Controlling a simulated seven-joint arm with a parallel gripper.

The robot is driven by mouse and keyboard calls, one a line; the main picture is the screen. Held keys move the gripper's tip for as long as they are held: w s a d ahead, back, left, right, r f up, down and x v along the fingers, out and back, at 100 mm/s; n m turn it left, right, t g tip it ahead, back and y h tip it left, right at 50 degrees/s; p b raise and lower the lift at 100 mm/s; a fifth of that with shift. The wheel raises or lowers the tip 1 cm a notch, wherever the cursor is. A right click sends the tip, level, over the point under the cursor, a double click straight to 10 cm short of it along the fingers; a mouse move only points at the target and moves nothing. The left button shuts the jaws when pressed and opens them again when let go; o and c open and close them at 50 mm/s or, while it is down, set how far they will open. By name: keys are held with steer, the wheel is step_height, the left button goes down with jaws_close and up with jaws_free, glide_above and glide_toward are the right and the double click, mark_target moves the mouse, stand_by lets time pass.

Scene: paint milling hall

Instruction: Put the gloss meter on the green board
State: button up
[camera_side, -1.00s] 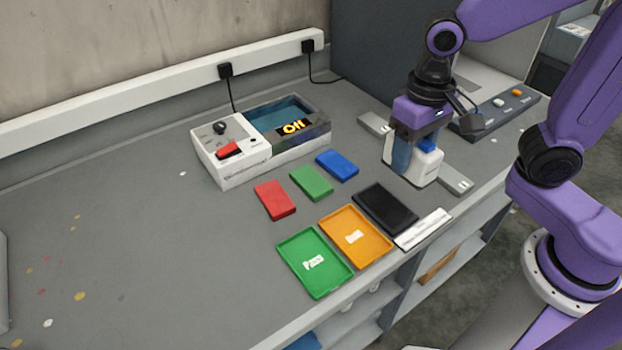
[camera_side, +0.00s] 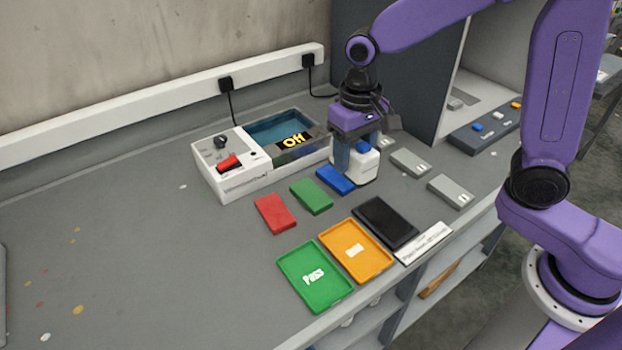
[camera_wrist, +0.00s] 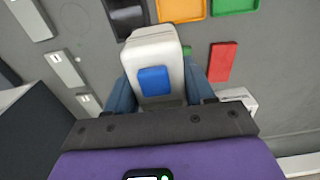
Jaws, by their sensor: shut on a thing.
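The gloss meter (camera_side: 362,168) is a white block with a blue button. My gripper (camera_side: 356,158) is shut on it, with blue fingers on its two sides. It is upright beside the blue board (camera_side: 335,180), partly overlapping it in the side view; the gap below it is hard to judge. The green board (camera_side: 311,196) lies flat and bare between the blue and red boards. In the wrist view the gloss meter (camera_wrist: 155,50) fills the space between my fingers (camera_wrist: 160,90) and hides most of the green board (camera_wrist: 187,50).
A red board (camera_side: 275,213) lies left of the green one. A green tray (camera_side: 322,297), an orange tray (camera_side: 376,263) and a black tray (camera_side: 386,222) line the front edge. A white device (camera_side: 238,182) stands behind the boards. Several grey plates (camera_side: 450,191) lie right. The left tabletop is mostly clear.

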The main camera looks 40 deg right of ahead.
mark_target(332, 163)
steer(key=w, duration=0.1)
steer(key=w+a+f, duration=0.1)
steer(key=w+f, duration=0.1)
steer(key=w, duration=0.1)
steer(key=shift+w+a, duration=0.1)
steer(key=shift+a, duration=0.2)
steer(key=w+f, duration=0.1)
steer(key=f, duration=0.1)
steer(key=w+a+f, duration=0.1)
steer(key=w, duration=0.1)
steer(key=w+f, duration=0.1)
steer(key=f, duration=0.1)
steer(key=shift+w+a+f, duration=0.3)
steer(key=shift+a+f, duration=0.05)
steer(key=shift+a, duration=0.05)
steer(key=shift+f, duration=1.6)
steer(key=shift+f, duration=0.2)
steer(key=o, duration=1.4)
steer(key=shift+c, duration=0.2)
steer(key=shift+r, duration=0.1)
step_height(332, 163, up, 12)
steer(key=shift+r, duration=0.1)
